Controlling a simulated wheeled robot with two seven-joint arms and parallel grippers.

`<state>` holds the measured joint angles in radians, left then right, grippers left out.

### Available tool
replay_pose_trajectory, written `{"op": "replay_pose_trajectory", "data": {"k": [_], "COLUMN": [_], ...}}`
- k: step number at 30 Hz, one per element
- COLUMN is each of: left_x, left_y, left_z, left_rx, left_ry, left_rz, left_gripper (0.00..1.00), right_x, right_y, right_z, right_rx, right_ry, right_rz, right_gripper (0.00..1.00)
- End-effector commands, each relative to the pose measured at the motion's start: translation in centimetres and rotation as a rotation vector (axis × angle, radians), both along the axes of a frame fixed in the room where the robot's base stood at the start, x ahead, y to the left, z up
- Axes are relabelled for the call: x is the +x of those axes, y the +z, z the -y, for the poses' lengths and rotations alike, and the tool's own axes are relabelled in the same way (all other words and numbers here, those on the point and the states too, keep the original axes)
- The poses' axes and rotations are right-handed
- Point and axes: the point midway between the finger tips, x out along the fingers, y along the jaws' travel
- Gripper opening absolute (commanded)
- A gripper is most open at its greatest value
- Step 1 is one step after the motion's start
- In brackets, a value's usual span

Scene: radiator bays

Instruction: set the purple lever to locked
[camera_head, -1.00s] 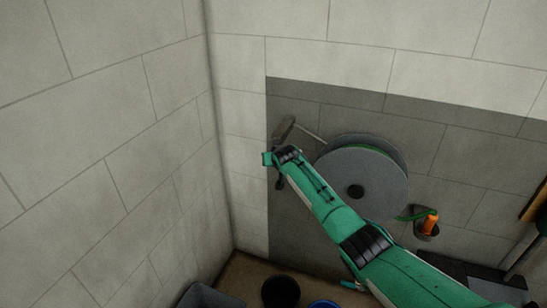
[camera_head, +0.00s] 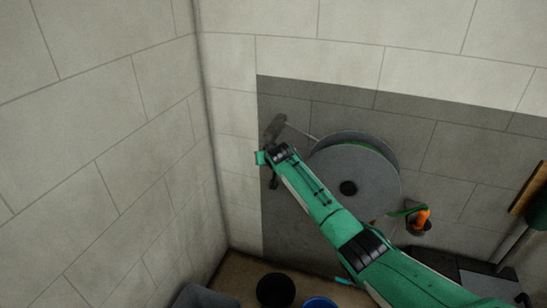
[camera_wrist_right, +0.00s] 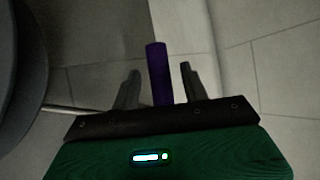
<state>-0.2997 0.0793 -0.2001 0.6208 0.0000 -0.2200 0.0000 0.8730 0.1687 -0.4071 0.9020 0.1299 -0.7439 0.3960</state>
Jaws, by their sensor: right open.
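The purple lever (camera_wrist_right: 157,72) shows in the right wrist view as an upright bar. My right gripper (camera_wrist_right: 159,73) is open, with one dark finger on each side of the lever. The lever stands between the fingers, and gaps show on both sides. The lever's lower end is hidden behind the gripper body. In the head view my green right arm reaches across to the wall left of a hose reel. The lever cannot be made out there, and no locked mark is readable. My left gripper is not in view.
A large grey hose reel (camera_head: 350,180) is on the wall beside my right forearm. An orange nozzle (camera_head: 423,219) sits in a holder to its right. A black bucket (camera_head: 275,290) and a blue round container (camera_head: 320,303) stand on the floor. A side wall (camera_head: 100,120) closes off the left.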

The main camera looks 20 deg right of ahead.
Motion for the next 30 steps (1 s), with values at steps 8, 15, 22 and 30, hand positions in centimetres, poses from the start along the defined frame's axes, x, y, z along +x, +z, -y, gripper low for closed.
{"op": "replay_pose_trajectory", "data": {"k": [8,15,22,30], "left_x": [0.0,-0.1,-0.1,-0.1], "left_y": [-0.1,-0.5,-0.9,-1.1], "left_z": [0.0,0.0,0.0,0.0], "left_rx": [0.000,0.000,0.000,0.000], "left_ry": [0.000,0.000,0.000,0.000], "left_rz": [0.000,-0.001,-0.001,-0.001], "left_gripper": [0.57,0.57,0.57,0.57], "right_x": [-2.8,-5.5,-8.1,-9.8], "right_y": [1.7,3.5,5.2,6.3], "right_z": [0.0,-0.1,-0.2,-0.2], "right_rx": [0.001,0.000,0.001,0.001], "right_ry": [-0.001,0.000,-0.001,-0.001], "right_rz": [0.001,0.001,0.001,-0.001], "right_gripper": [0.45,0.45,0.45,0.45]}}
